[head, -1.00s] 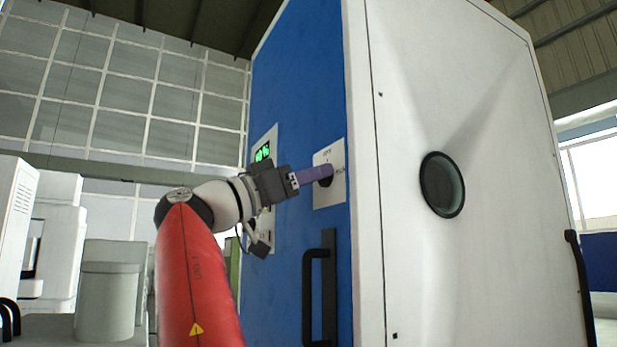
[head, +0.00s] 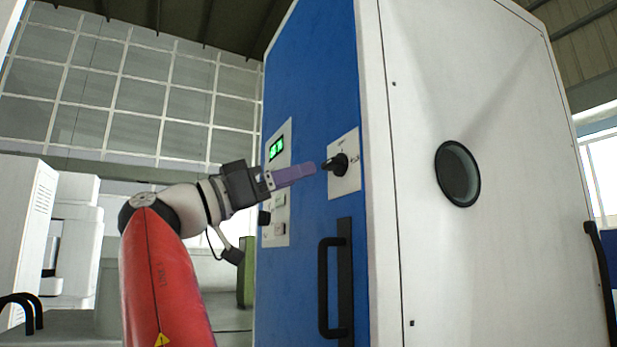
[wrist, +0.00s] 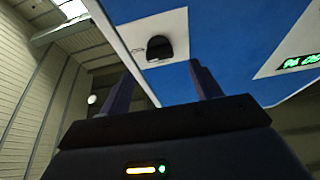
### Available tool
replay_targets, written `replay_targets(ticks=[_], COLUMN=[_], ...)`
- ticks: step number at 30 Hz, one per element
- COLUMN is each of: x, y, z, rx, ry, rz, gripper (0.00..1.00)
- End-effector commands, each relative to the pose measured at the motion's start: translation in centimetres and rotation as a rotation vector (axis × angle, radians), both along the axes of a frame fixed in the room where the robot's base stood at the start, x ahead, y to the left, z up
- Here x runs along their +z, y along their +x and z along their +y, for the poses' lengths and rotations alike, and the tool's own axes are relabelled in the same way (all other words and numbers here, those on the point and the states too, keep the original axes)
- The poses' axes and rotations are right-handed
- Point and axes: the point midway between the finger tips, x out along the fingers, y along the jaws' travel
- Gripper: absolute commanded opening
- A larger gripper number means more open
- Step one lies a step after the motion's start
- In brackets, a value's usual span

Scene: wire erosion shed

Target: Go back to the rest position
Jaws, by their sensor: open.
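My gripper (head: 292,174) is in front of the blue cabinet face, pointing right toward a black rotary knob (head: 338,163) on a light plate (head: 346,180). In the head view its purple fingertips end a little left of the knob, with a gap between them. In the wrist view the two fingers (wrist: 158,88) stand apart with nothing between them, and the knob (wrist: 159,48) shows beyond them on its plate. The knob's small labels are too blurred to read.
The tall cabinet (head: 310,100) has a green-lit display panel (head: 277,190), a black door handle (head: 330,287) below the knob, and a round black port (head: 458,174) on its white side. Light machines (head: 75,235) stand at the left.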

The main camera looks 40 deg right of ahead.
Motion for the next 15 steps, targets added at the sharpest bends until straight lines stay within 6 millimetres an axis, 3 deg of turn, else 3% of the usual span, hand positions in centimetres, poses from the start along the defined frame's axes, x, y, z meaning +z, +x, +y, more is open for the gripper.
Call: replay_targets(ticks=[15], x=[-0.29], y=[0.13], z=[0.78], rx=[-0.001], ry=[0.000], rz=[0.000], gripper=[0.64])
